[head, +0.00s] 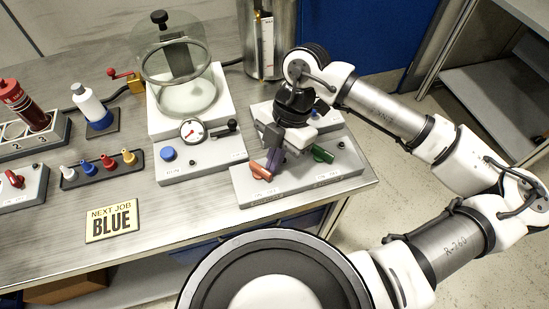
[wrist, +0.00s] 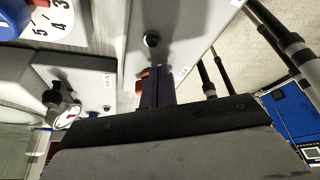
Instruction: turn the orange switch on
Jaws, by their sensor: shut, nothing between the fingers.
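The orange switch (head: 262,170) is a handle on the left part of a light grey switch panel (head: 300,185) at the table's front right. It lies slanted. My gripper (head: 275,163) points down over the panel, its dark purple fingers closed together and empty, right beside the orange switch on its right. In the wrist view my gripper's fingers (wrist: 157,80) cover much of the switch; only an orange-red bit (wrist: 143,75) shows at their left edge. I cannot tell whether they touch. A green switch (head: 322,153) sits farther right on the panel.
A gauge unit with a blue button (head: 168,154) and a glass vessel (head: 172,75) stands left of the panel. A row of coloured plugs (head: 103,167) and a "NEXT JOB BLUE" sign (head: 111,220) lie farther left. A steel cylinder (head: 268,40) stands behind.

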